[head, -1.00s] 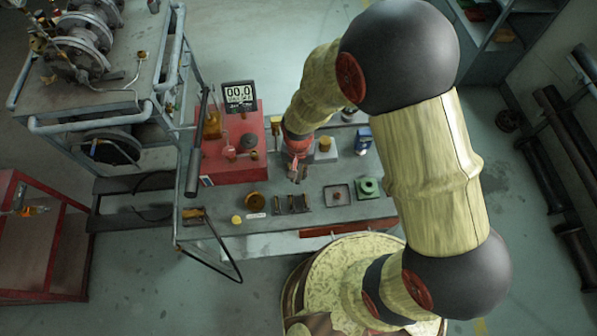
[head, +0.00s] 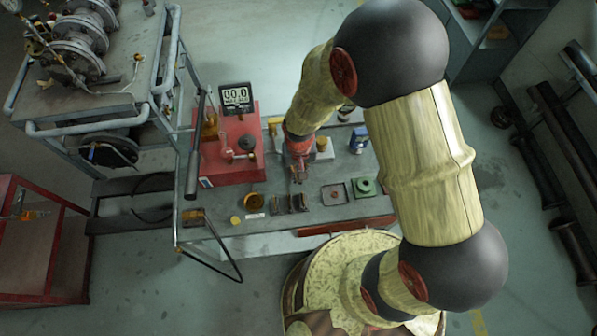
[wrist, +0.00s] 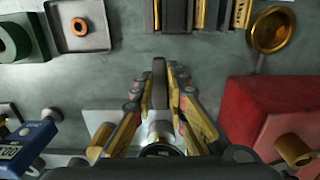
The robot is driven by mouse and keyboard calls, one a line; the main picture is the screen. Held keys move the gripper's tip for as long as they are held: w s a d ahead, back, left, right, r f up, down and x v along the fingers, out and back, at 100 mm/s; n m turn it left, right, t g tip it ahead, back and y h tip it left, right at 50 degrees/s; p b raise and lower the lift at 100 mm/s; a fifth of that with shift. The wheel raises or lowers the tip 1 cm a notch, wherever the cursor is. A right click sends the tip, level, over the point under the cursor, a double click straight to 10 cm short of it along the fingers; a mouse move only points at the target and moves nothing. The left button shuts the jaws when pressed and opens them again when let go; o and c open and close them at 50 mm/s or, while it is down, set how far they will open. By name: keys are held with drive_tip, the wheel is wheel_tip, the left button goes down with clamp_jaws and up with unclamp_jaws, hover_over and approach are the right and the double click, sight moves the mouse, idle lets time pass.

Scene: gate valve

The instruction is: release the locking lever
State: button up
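In the wrist view, a dark upright bar (wrist: 159,85), which looks like the locking lever, stands between the two fingers of my gripper (wrist: 160,76). A round metal part (wrist: 160,131) sits at its near end, over a pale plate (wrist: 100,119). The fingertips flank the bar closely on both sides; whether they touch it is not clear. In the head view my gripper (head: 298,174) points down over the bench, and the arm and wrist hide the bar and most of its mount.
A red box (head: 229,165) with a display reading 00.0 (head: 235,95) stands left of the gripper. Dark slotted holders (head: 289,204), a brass cup (head: 253,201), a square tray (head: 334,194) and a green part (head: 364,187) lie along the front. A blue item (head: 359,139) stands right.

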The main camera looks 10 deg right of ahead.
drive_tip(key=o, duration=0.4)
drive_tip(key=shift+o, duration=0.2)
wheel_tip(320, 180, up, 12)
idle(0.5)
idle(0.5)
drive_tip(key=s+d+r+t, duration=0.2)
drive_tip(key=s+d+r, duration=0.1)
drive_tip(key=r, duration=0.5)
drive_tip(key=s+d+r+t, duration=0.1)
drive_tip(key=s+d+r, duration=0.3)
drive_tip(key=r, duration=0.4)
drive_tip(key=s+d+r+t, duration=0.2)
drive_tip(key=s+d+r, duration=0.2)
drive_tip(key=r, duration=0.5)
drive_tip(key=shift+s+t+b, duration=0.3)
drive_tip(key=shift+s+b, duration=0.05)
